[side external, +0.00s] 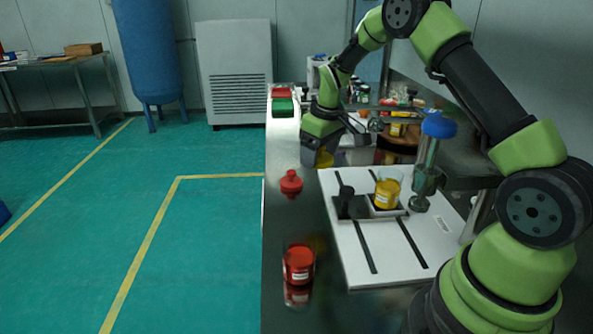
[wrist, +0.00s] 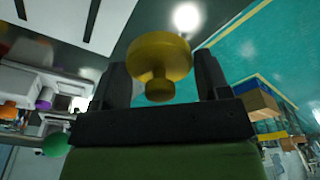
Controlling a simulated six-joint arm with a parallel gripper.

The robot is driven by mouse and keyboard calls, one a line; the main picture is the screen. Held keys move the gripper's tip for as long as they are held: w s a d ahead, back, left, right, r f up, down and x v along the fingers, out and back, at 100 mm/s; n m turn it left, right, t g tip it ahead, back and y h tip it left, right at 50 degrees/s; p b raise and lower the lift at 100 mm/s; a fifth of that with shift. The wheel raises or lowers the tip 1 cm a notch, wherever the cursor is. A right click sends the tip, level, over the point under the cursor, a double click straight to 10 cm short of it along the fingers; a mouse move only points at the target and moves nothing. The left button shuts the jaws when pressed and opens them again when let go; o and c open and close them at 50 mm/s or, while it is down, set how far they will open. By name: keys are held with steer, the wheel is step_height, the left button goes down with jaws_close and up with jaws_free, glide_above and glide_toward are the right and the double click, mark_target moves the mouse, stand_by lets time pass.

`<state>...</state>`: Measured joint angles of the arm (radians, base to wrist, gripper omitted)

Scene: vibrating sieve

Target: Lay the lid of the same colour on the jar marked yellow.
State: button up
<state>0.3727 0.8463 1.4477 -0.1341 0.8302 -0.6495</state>
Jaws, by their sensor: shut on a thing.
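My gripper (side external: 316,152) is shut on a yellow lid (side external: 325,159) and holds it above the dark bench, behind and left of the white board. In the wrist view the lid (wrist: 160,58) is a round disc with a knob, between the two dark fingers of my gripper (wrist: 162,80).
A red lid (side external: 291,183) and a red jar (side external: 299,265) stand on the bench left of the white board (side external: 357,270).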

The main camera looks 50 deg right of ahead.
steer(key=s+d+r, duration=0.2)
steer(key=s+d, duration=0.2)
steer(key=s, duration=0.3)
steer(key=s+d+r, duration=0.3)
steer(key=s+d, duration=0.1)
steer(key=s, duration=0.3)
steer(key=shift+w+f, duration=0.15)
steer(key=shift+f, duration=2.7)
steer(key=shift+f, duration=0.45)
steer(key=o, duration=1)
step_height(320, 180, up, 7)
